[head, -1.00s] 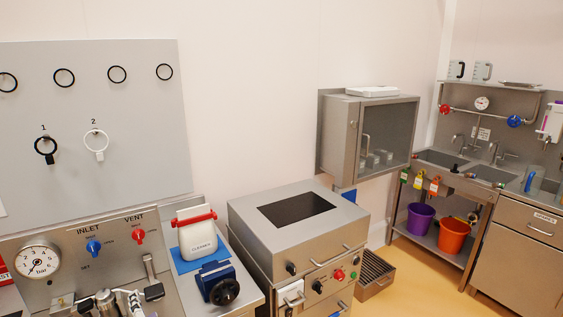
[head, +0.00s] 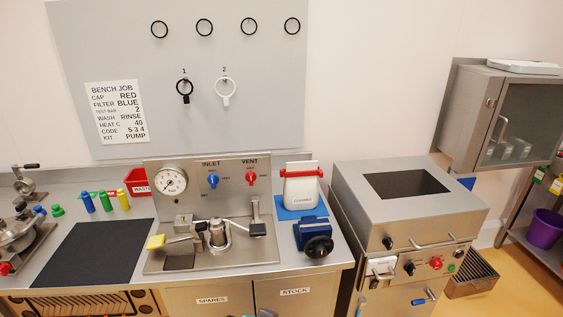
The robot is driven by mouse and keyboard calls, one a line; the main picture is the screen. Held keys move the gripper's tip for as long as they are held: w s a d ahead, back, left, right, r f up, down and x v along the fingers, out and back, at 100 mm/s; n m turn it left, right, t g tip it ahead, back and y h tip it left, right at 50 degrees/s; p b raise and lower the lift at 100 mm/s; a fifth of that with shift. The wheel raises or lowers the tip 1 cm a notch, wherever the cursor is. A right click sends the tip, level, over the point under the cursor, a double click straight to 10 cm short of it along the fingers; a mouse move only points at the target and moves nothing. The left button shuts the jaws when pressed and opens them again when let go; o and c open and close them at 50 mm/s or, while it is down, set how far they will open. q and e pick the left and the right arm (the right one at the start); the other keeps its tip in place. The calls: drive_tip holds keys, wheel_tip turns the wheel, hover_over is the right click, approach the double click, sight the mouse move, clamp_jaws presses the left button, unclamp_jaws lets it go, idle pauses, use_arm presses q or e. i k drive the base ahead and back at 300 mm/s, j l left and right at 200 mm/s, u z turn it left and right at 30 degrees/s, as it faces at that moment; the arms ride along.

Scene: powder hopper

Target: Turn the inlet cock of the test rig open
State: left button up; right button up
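The test rig's steel panel (head: 192,200) stands at the back of the bench in the head view. Its inlet cock (head: 213,180) has a blue handle under the INLET label. The handle looks roughly upright; the small position marks around it are too small to read surely. The red vent cock (head: 251,178) sits to its right under VENT. A round pressure gauge (head: 171,182) is at the panel's left; its needle reading is unclear. Neither of my grippers can be made out. Small teal bits at the bottom edge are too cropped to identify.
Clamp-like metal fittings (head: 217,235) stand on the base before the panel. A white container (head: 301,186) and a blue vise-like device (head: 313,233) stand to the right. A dark mat (head: 95,253) lies clear at left. A steel hopper cabinet (head: 405,200) stands farther right.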

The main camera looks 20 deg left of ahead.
sight(213, 179)
drive_tip(key=u, duration=1.35)
